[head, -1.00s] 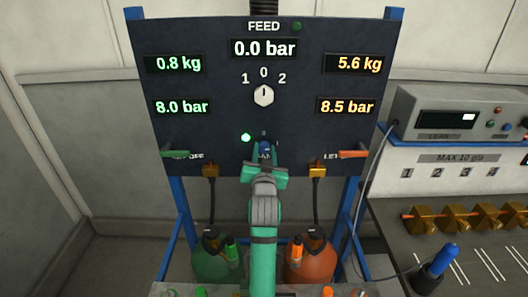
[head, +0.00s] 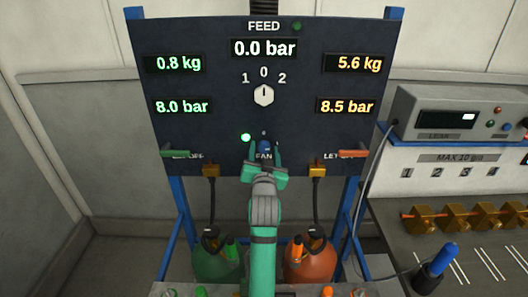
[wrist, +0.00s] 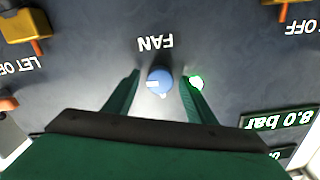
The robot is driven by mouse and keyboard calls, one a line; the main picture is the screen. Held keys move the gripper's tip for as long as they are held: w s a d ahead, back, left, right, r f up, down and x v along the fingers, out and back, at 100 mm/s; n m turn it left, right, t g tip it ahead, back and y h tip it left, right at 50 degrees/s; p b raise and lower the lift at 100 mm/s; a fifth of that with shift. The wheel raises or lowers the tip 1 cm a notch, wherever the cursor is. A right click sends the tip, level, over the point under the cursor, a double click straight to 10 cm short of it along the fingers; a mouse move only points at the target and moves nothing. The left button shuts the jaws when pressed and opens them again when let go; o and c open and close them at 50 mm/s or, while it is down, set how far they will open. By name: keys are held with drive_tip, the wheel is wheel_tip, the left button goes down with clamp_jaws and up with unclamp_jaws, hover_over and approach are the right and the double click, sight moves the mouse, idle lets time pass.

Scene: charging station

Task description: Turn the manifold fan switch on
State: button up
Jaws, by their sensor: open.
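The fan switch is a blue knob (head: 264,147) low in the middle of the dark panel, above the FAN label. In the wrist view, which sees the panel upside down, the knob (wrist: 159,81) has a white mark pointing to the picture's left. My gripper (head: 264,152) is open in front of it, with one green finger on each side. In the wrist view a gap shows between the knob and each finger. I cannot tell how deep the fingertips reach. A green lamp (head: 245,137) beside the knob is lit.
The white feed selector (head: 264,96) is above, pointing at 0. A green lever (head: 176,154) and an orange lever (head: 353,154) flank the panel's lower edge. Brass fittings with hoses hang below, over a green and an orange bottle. A bench with a meter (head: 455,115) is on the right.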

drive_tip(key=shift+s, duration=0.1)
drive_tip(key=s, duration=1)
drive_tip(key=shift+s, duration=0.3)
drive_tip(key=shift+d, duration=0.1)
